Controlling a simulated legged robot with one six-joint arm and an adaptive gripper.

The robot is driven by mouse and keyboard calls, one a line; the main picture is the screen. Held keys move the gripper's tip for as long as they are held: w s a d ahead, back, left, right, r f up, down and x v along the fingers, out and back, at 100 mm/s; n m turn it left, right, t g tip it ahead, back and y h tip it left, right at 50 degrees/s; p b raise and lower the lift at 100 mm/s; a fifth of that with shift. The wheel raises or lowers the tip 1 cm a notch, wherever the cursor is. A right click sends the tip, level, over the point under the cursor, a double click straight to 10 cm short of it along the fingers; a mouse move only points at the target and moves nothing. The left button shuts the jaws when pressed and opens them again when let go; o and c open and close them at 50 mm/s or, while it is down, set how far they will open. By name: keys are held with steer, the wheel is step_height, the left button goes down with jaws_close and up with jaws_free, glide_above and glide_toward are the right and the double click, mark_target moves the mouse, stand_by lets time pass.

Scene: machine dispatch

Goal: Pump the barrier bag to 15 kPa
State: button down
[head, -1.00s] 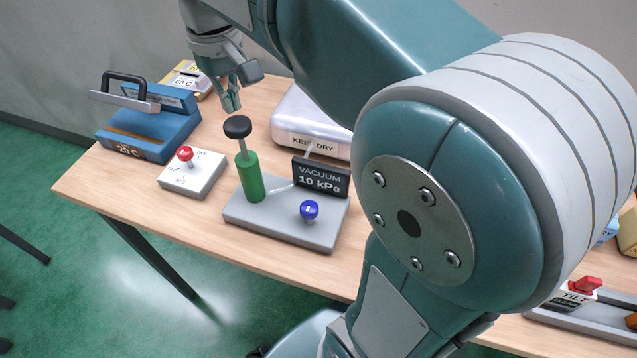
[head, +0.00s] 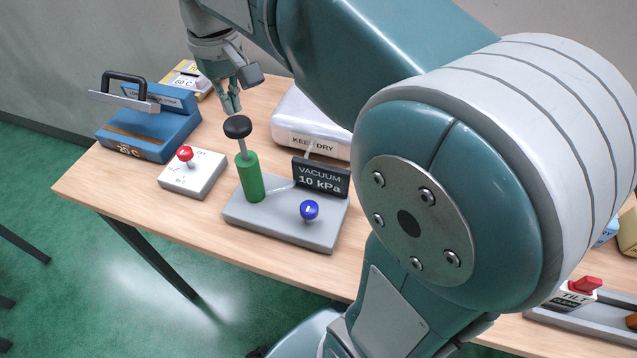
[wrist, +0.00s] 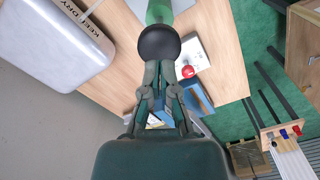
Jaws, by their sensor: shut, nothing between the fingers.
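The green pump (head: 251,178) stands upright on a grey base, its rod raised and topped by a black knob (head: 237,127). A display (head: 321,178) behind it reads VACUUM 10 kPa. A blue knob (head: 309,210) sits on the same base. The silver KEEP DRY bag (head: 300,118) lies behind, joined by a pale tube. My gripper (head: 233,108) is shut and empty, just above the black knob. In the wrist view my gripper (wrist: 166,68) points at the black knob (wrist: 159,43); I cannot tell whether they touch.
Left of the pump is a white dial box with a red knob (head: 185,153). A blue sealer (head: 150,128) with a black handle stands at the far left. A TILT unit (head: 580,300) is at the lower right. The table's front strip is clear.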

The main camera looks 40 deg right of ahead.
mark_target(236, 122)
steer(key=shift+f, duration=1.7)
steer(key=shift+r, duration=3.6)
steer(key=s+f+m+t, duration=0.1)
steer(key=s+f+t, duration=0.4)
steer(key=s+f, duration=0.6)
steer(key=s, duration=0.3)
steer(key=shift+f+t, duration=0.2)
steer(key=shift+t, duration=0.1)
